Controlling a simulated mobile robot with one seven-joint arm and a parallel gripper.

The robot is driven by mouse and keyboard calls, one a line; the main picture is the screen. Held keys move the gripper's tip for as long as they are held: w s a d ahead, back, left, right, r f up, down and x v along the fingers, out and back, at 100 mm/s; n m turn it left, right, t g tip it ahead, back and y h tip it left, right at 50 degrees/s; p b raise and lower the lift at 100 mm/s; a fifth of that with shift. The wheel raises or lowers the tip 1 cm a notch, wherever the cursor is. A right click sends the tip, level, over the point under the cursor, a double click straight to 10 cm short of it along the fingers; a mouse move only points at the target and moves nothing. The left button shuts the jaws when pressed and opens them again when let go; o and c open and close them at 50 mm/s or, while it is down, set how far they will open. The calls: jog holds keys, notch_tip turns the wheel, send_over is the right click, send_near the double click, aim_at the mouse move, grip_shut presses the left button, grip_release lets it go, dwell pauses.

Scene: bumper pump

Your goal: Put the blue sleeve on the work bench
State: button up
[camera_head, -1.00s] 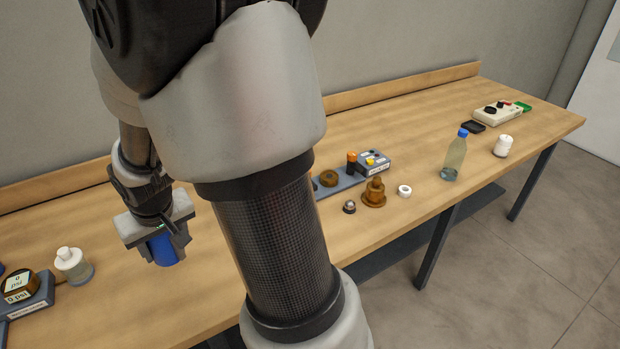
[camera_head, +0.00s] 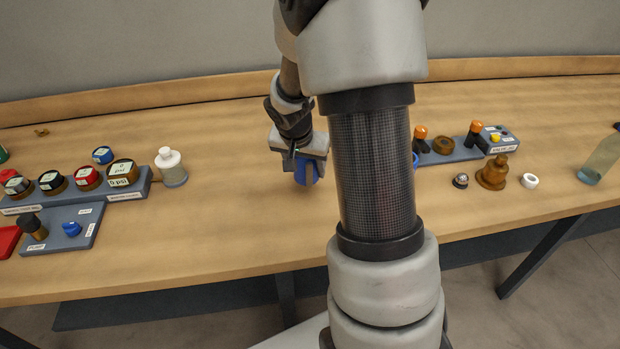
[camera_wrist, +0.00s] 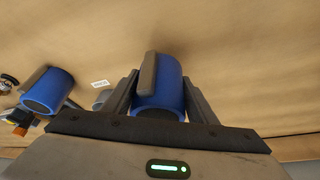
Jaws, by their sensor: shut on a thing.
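My gripper (camera_head: 304,170) is shut on a blue sleeve (camera_head: 301,173) over the middle of the work bench (camera_head: 240,225). In the wrist view the sleeve (camera_wrist: 168,86) sits between the two fingers, with a grey strip along its side. I cannot tell whether its lower end touches the bench top. A second, similar blue sleeve (camera_wrist: 48,90) shows at the left of the wrist view, outside my gripper. In the head view a sliver of blue (camera_head: 415,161) shows beside my arm, which hides the rest.
Left of my gripper stand a white-capped bottle (camera_head: 171,168) and a grey rack with labelled round gauges (camera_head: 122,173). To the right are a grey rack (camera_head: 455,150), a brown fitting (camera_head: 492,173) and a white ring (camera_head: 530,181). The bench front below my gripper is clear.

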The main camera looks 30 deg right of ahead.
aim_at(306, 179)
jog(key=shift+f+b, duration=0.4)
jog(key=shift+f, duration=1.65)
jog(key=shift+f, duration=0.2)
jog(key=o, duration=1.5)
